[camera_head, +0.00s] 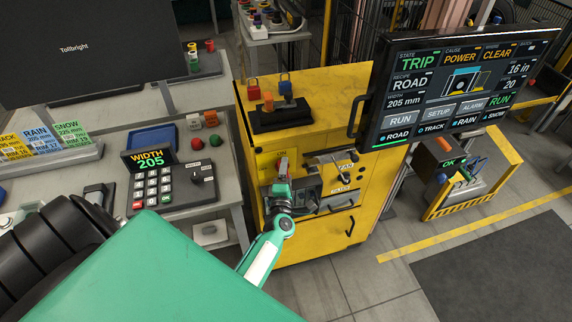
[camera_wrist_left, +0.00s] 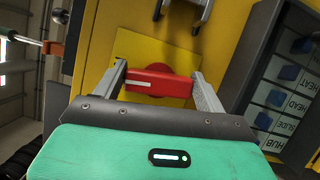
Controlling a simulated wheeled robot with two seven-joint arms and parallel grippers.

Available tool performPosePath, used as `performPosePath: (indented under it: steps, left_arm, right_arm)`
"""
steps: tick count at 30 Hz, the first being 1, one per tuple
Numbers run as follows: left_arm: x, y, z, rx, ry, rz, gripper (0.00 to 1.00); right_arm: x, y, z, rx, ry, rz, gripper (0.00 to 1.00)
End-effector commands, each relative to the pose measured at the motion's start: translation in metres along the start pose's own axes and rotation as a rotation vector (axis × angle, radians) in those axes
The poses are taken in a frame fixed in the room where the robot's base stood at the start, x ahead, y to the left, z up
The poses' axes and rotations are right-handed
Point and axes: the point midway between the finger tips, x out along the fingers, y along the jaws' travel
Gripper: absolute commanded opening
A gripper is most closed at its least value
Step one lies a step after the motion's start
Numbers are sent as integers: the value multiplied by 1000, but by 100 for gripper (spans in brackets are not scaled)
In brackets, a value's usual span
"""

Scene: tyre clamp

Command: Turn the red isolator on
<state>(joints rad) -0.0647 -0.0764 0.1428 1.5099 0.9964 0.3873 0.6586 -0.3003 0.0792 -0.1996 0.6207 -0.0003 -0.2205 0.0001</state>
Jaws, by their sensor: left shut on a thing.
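The red isolator (camera_wrist_left: 160,87) is a red bar handle with a white line, over a round red base on a yellow plate (camera_wrist_left: 137,48). In the wrist view the bar lies nearly level across the picture. My left gripper (camera_wrist_left: 158,76) has one finger at each end of the bar and is shut on it. In the head view the isolator (camera_head: 283,164) shows small on the yellow cabinet's front, with my left gripper (camera_head: 282,182) against it, hiding part of it. My right gripper is not in view.
The yellow cabinet (camera_head: 335,105) carries handles and a drawer beside the isolator. A screen (camera_head: 450,85) reads TRIP, cause POWER. A keypad (camera_head: 160,190) showing WIDTH 205 stands on the grey bench at left. A grey rack with labelled slots (camera_wrist_left: 285,95) is at right in the wrist view.

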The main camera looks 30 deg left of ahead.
Motion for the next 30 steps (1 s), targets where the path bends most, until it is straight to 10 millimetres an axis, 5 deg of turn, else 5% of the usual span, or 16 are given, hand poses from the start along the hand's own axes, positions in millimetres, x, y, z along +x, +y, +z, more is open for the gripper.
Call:
performPosePath:
  steps: [9,26,27,30]
  left_arm:
    - [0,1,2,123,-2,-52,50]
    - [0,-2,1,153,-2,-64,50]
    - [0,-2,1,153,-2,-64,75]
    - [0,-2,1,153,-2,-64,94]
  right_arm:
    - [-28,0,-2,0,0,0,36]
    - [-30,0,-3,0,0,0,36]
    - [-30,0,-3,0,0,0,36]
    - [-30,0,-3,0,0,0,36]
